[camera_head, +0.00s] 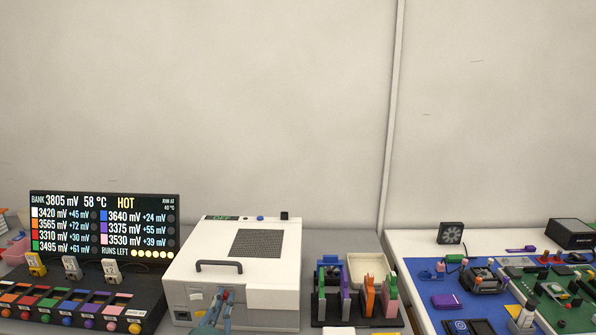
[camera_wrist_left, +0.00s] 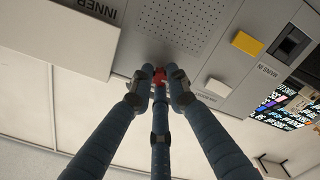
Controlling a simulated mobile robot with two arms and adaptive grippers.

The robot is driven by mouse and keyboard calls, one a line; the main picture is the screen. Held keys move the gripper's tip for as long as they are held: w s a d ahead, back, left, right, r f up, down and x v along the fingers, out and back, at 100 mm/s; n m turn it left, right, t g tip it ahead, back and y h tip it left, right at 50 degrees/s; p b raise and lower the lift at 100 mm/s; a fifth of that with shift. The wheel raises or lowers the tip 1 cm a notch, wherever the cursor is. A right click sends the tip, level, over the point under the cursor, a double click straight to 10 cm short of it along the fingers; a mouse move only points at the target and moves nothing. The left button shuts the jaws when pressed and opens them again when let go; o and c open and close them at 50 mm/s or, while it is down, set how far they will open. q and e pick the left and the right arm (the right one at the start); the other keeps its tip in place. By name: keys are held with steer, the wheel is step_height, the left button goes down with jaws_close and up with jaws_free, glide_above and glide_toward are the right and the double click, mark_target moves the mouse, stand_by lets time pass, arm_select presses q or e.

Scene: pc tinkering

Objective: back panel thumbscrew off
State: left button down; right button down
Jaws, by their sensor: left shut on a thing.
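A small red thumbscrew (camera_wrist_left: 160,76) sits between the fingertips of my left gripper (camera_wrist_left: 157,88) in the left wrist view. The fingers are closed around it, against the light grey panel of a box. In the head view my left gripper (camera_head: 220,304) is at the front face of the white box (camera_head: 200,266), and a bit of red (camera_head: 224,293) shows at its tips. The fingers hide most of the screw, and I cannot tell whether it is still in the panel. My right gripper is not in view.
A dark display (camera_head: 104,226) with coloured readings and a row of coloured slots (camera_head: 70,306) stand left of the box. A rack of coloured modules (camera_head: 352,290) and a cream tray (camera_head: 370,268) stand right. A yellow block (camera_wrist_left: 248,43) is on the panel near my fingers.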

arm_select(q)
steer(key=c, duration=1.8)
jaws_free()
steer(key=shift+n, duration=0.4)
steer(key=s+p, duration=0.3)
steer(key=s, duration=0.3)
steer(key=shift+a, duration=0.1)
